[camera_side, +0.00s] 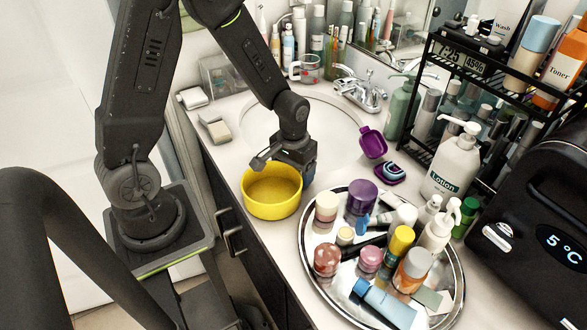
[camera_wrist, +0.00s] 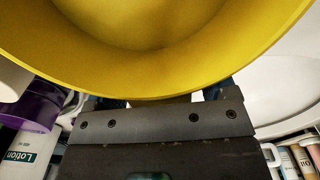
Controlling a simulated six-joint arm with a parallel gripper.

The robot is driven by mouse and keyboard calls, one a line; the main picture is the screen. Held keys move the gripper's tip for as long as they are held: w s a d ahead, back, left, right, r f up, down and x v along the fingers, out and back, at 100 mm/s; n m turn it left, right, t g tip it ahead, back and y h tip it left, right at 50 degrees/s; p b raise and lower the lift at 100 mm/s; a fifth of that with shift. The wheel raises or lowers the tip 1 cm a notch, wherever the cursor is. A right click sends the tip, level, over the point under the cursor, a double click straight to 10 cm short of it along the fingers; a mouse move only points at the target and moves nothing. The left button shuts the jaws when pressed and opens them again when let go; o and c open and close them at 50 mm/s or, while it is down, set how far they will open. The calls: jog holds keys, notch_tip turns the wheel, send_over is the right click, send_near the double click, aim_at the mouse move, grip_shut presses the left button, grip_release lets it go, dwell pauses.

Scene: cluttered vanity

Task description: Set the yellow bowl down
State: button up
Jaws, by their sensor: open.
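The yellow bowl (camera_side: 270,207) is upright at the counter's front edge, between the sink and the round tray. It appears to rest on the counter, though its underside is hidden. My gripper (camera_side: 284,168) is at the bowl's far rim with its jaws open. In the wrist view the bowl (camera_wrist: 150,50) fills the top, and its rim passes just in front of my gripper (camera_wrist: 160,98). The fingertips are mostly hidden there, so I cannot tell whether they touch the rim.
A round metal tray (camera_side: 452,308) crowded with cosmetics is close to the bowl's right. The sink (camera_side: 255,122) lies behind it, with a faucet (camera_side: 362,92).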

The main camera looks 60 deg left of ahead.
aim_at(282, 192)
notch_tip(282, 192, up, 12)
jog(key=shift+r, duration=0.2)
jog(key=s+d+r+m+t, duration=0.2)
jog(key=s+d+r, duration=0.1)
jog(key=s+r, duration=0.2)
jog(key=s+d+r+m+t, duration=0.2)
jog(key=s+r+t, duration=0.1)
jog(key=s+r, duration=0.3)
jog(key=shift+s+d+m+t, duration=0.3)
jog(key=shift+s+d, duration=0.1)
jog(key=shift+s, duration=0.25)
jog(key=shift+c, duration=0.2)
dwell(0.6)
